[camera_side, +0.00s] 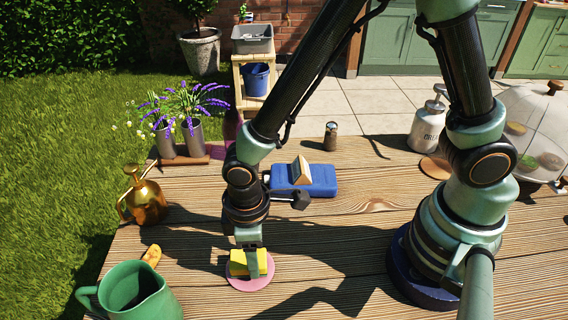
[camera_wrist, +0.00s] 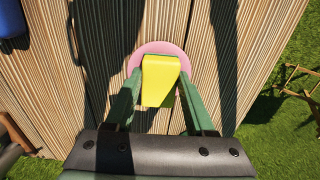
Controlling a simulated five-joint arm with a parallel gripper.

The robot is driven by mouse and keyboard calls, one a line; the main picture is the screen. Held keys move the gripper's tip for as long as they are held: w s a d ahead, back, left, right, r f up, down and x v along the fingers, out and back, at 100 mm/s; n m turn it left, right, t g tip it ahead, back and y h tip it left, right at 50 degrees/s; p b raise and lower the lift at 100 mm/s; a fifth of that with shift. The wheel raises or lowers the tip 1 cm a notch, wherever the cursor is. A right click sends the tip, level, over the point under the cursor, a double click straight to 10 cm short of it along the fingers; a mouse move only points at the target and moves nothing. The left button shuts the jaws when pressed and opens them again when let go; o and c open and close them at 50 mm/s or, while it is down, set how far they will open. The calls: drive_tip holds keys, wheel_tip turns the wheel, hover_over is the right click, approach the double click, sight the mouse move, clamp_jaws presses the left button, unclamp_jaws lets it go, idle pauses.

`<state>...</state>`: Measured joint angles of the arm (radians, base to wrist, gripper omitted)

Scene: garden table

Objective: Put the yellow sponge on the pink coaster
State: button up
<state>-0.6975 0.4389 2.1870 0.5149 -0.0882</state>
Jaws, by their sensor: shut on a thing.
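The yellow sponge (camera_side: 238,258) is between the fingers of my gripper (camera_side: 250,262) in the side view. The pink coaster (camera_side: 256,283) lies on the wooden table directly below it. In the wrist view the yellow sponge (camera_wrist: 160,80) sits between the two green fingers of my gripper (camera_wrist: 158,98), which is shut on it. The pink coaster (camera_wrist: 136,60) shows around its far end and sides. I cannot tell whether the sponge touches the coaster or is just above it.
A green jug (camera_side: 140,292) stands front left, with a brass sprayer (camera_side: 146,200) behind it. A blue box (camera_side: 318,180) with a wedge-shaped piece (camera_side: 300,171) on top lies behind my gripper. Bare boards lie right of the coaster.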

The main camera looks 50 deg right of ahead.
drive_tip(key=o, duration=1.3)
drive_tip(key=shift+f, duration=0.1)
wheel_tip(320, 180, up, 12)
drive_tip(key=w+d+r+m+t, duration=0.1)
drive_tip(key=d+r+m, duration=0.3)
drive_tip(key=d, duration=0.7)
drive_tip(key=w+d+r+m+t, duration=0.1)
drive_tip(key=d+r+m+t, duration=0.3)
drive_tip(key=d+r, duration=0.3)
drive_tip(key=d+m, duration=0.1)
drive_tip(key=d, duration=0.3)
drive_tip(key=shift+w+t, duration=0.2)
drive_tip(key=shift+t, duration=0.1)
